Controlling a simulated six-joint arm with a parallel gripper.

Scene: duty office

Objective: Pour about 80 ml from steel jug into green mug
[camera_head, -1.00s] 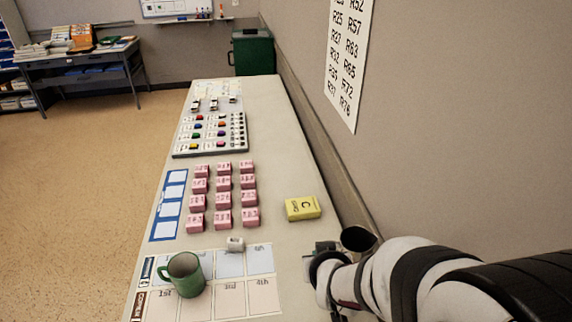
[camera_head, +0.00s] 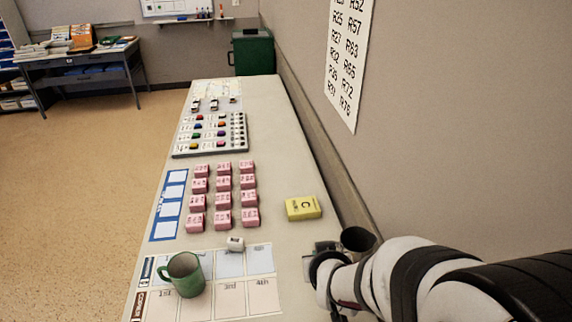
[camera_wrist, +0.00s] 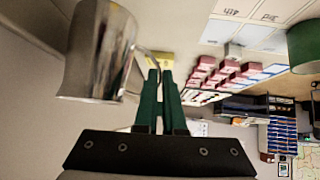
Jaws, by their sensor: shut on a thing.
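The green mug (camera_head: 186,275) stands upright on a printed card at the near end of the counter, its handle to the left. Part of it shows at the right edge of the wrist view (camera_wrist: 303,47). The steel jug (camera_wrist: 98,50) is large in the wrist view, beside my fingers. My gripper (camera_wrist: 160,77) is shut on the jug's handle, which is partly hidden by the fingers. In the head view the jug (camera_head: 357,240) shows only its dark mouth and rim above my wrist, near the wall, well to the right of the mug. The jug's contents are not visible.
A small white block (camera_head: 235,243) lies on the card just behind the mug. Several pink blocks (camera_head: 223,196) and a yellow block (camera_head: 303,207) stand farther back. The wall (camera_head: 420,120) runs close along the right. The counter between mug and jug is clear.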

